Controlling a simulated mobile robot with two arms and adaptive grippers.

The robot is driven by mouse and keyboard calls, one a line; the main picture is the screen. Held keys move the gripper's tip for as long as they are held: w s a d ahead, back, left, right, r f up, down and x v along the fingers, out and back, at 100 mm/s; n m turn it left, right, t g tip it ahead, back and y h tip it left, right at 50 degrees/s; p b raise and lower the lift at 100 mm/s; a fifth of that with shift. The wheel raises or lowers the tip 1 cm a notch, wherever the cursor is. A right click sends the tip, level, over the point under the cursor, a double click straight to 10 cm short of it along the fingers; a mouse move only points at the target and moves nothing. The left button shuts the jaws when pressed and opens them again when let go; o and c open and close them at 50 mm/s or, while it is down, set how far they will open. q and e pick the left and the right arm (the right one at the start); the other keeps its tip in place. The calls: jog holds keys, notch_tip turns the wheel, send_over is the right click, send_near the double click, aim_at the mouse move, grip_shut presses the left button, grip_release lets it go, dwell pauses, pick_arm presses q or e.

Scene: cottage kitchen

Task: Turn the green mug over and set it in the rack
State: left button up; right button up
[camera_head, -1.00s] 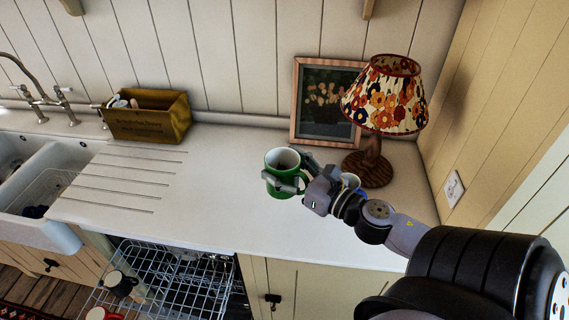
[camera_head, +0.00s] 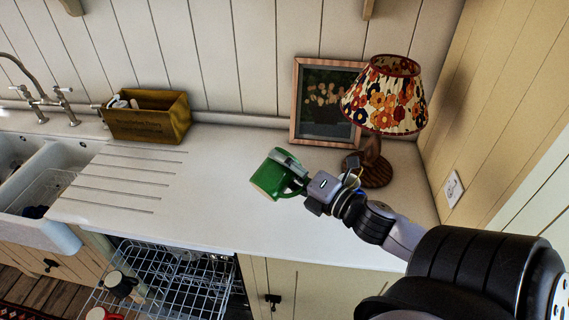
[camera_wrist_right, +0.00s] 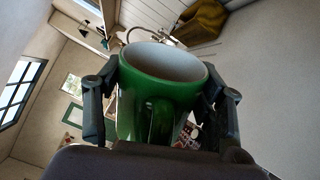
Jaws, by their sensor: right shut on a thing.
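The green mug (camera_head: 268,178) is held over the white counter in the head view, tipped well over on its side with its pale base edge toward the lower left. My right gripper (camera_head: 290,163) is shut on it. In the right wrist view, the mug (camera_wrist_right: 155,105) sits between the two dark fingers (camera_wrist_right: 165,100), with its white inside showing and its handle toward my palm. The wire rack (camera_head: 172,270) is pulled out below the counter at the lower left, with a dark mug (camera_head: 120,284) and a red mug at its left. My left gripper is out of view.
A patterned lamp (camera_head: 388,95) and a framed picture (camera_head: 295,100) stand behind the mug, close to my right wrist. A wooden box (camera_head: 150,122) stands by the sink (camera_head: 70,158). The counter (camera_head: 215,200) between them is clear.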

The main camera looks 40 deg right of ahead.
jog(key=m, duration=0.5)
jog(key=shift+m, duration=1)
jog(key=m, duration=0.4)
jog(key=shift+m, duration=1.4)
jog(key=m, duration=0.7)
